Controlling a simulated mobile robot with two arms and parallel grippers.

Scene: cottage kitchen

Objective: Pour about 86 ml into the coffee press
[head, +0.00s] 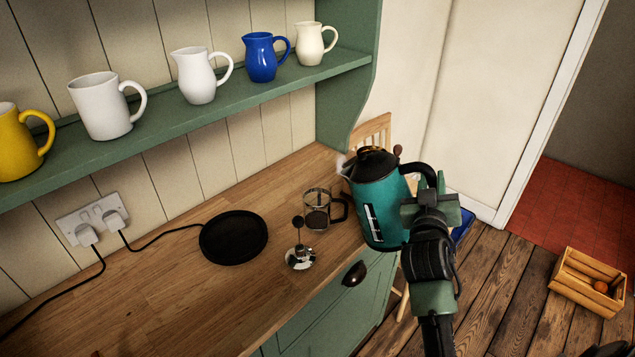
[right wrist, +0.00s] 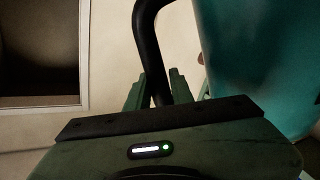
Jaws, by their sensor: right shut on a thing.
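A teal kettle (head: 376,205) with a black lid and black handle is held up in the head view, near the counter's right end. My right gripper (head: 424,190) is shut on its handle; the handle (right wrist: 147,45) and the kettle's teal side (right wrist: 265,60) also show in the right wrist view. The kettle looks about upright, its spout to the left. The glass coffee press (head: 317,213) stands on the counter left of the kettle, open at the top, with dark contents low inside. Its plunger lid (head: 300,257) stands beside it. My left gripper is not in view.
A round black kettle base (head: 233,238) sits on the wooden counter (head: 180,300), its cord running to a wall socket (head: 98,220). A green shelf (head: 170,127) with several jugs and mugs hangs above. A wooden chair and a crate (head: 590,285) are at right.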

